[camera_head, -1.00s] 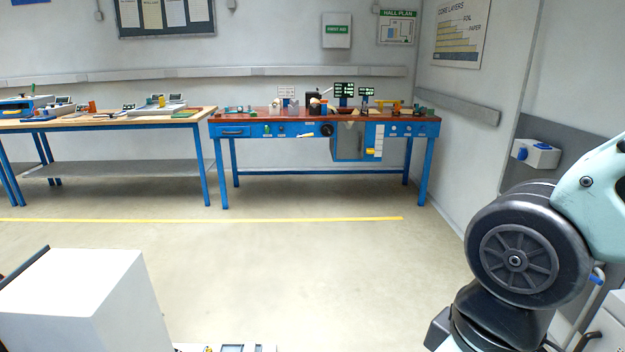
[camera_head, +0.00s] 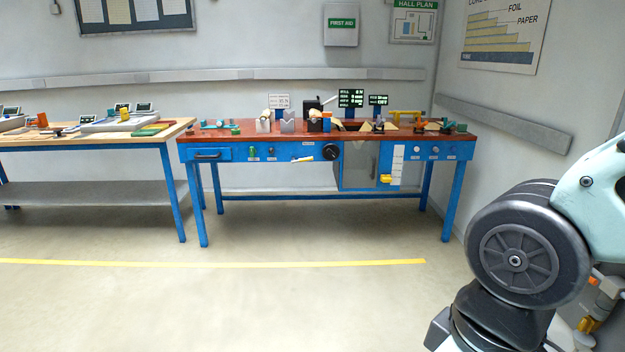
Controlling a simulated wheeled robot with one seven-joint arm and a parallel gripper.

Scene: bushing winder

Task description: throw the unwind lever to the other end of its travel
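The blue bench with the red-brown top (camera_head: 330,138) stands ahead against the back wall. On its front panel a pale lever-like handle (camera_head: 302,159) points left, nearly level, left of a round black knob (camera_head: 331,150). A yellow handle (camera_head: 386,179) sits low beside a white scale strip (camera_head: 397,165). The labels are too small to read, so I cannot tell which one is the unwind lever. My arm (camera_head: 530,245) fills the right side; my gripper is out of view.
A yellow line (camera_head: 210,263) crosses the floor before the bench. The floor (camera_head: 250,315) between me and the bench is clear. A wooden-topped table (camera_head: 90,140) stands to the left, and a wall rail (camera_head: 505,123) runs along the right.

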